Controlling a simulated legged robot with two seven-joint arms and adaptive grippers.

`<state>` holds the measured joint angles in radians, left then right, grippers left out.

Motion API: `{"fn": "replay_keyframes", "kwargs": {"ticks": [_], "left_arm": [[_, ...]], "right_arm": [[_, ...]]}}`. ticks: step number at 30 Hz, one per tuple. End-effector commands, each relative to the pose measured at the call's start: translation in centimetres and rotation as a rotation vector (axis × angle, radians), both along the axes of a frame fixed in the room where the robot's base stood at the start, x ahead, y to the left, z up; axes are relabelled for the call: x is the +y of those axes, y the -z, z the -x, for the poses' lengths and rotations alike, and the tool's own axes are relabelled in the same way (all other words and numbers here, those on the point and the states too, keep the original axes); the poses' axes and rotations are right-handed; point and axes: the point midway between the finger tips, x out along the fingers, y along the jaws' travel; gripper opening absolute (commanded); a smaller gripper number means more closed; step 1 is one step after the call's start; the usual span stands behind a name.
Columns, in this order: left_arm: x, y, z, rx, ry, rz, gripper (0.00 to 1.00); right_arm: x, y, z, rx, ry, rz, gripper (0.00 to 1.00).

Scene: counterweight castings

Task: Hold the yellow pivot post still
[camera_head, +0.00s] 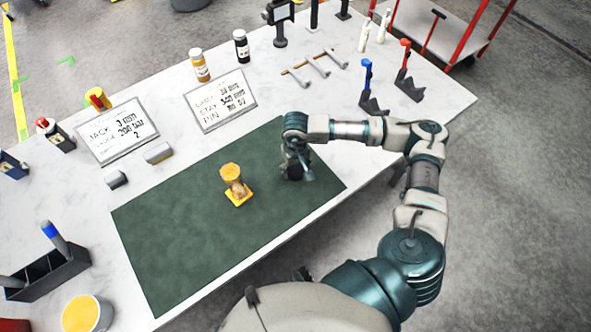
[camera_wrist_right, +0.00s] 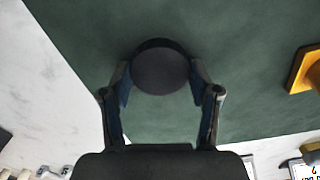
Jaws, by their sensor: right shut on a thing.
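The yellow pivot post (camera_head: 233,175) stands on its square yellow base on the dark green mat (camera_head: 180,245). Part of its yellow base shows at the right edge of the wrist view (camera_wrist_right: 306,70). My right gripper (camera_head: 294,172) is near the mat's right end, to the right of the post and apart from it. In the wrist view my right gripper (camera_wrist_right: 160,85) is shut on a dark round piece (camera_wrist_right: 160,70) with a flat top. In the head view that piece is mostly hidden by the gripper. My left gripper is not in view.
Red and blue handled tools (camera_head: 366,85) stand at the back right. A dark holder (camera_head: 48,272) and a yellow-topped tub (camera_head: 85,314) are at the left. The mat around the post is clear.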

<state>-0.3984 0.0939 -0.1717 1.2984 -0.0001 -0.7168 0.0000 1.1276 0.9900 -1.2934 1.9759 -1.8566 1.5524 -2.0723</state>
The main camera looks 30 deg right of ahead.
Motion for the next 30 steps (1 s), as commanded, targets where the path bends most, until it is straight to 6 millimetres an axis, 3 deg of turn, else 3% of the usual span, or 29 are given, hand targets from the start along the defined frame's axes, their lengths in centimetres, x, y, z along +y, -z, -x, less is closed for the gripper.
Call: {"fn": "replay_keyframes", "kwargs": {"ticks": [11,18,23,30], "left_arm": [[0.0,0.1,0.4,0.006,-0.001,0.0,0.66],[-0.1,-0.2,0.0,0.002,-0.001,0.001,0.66],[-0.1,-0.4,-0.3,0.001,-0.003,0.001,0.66],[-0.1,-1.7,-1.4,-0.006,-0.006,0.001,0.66]], "right_arm": [[-0.1,-0.5,0.0,0.001,0.002,0.001,0.48],[0.0,-3.5,0.0,-0.002,0.0,0.001,0.48],[2.6,-3.7,2.2,0.001,-0.006,0.0,0.48],[7.6,-4.3,6.5,0.001,-0.009,-0.001,0.48]]}}
